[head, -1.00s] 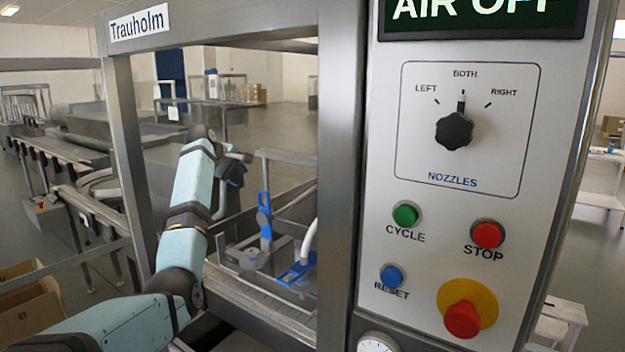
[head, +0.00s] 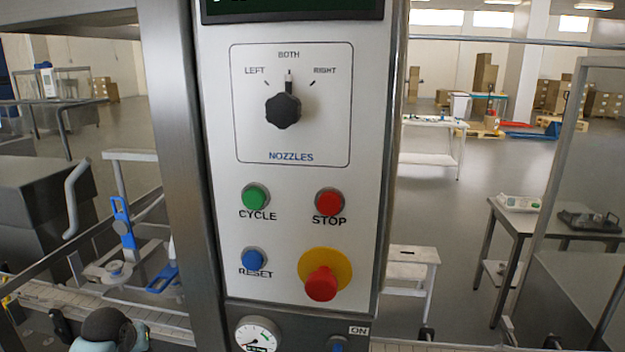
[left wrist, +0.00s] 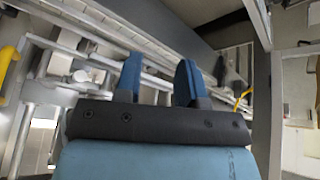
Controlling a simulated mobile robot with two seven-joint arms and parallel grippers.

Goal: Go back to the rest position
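The control panel (head: 222,192) fills the middle of the head view, with a black nozzle knob (head: 283,109) whose pointer stands at BOTH. Below it are a green CYCLE button (head: 255,197), a red STOP button (head: 329,201), a blue RESET button (head: 254,260) and a red emergency button (head: 321,283) on a yellow ring. My left gripper (left wrist: 157,80) shows in the left wrist view with its two blue fingers apart and nothing between them. In the head view only a piece of my arm shows at the bottom left. My right gripper is in no view.
A steel post (head: 178,130) stands left of the panel, with the machine's blue and white fittings (head: 124,228) behind it. A pressure gauge (head: 257,336) sits below the panel. A white stool (head: 412,268) and a steel table (head: 520,218) stand to the right, with open floor between.

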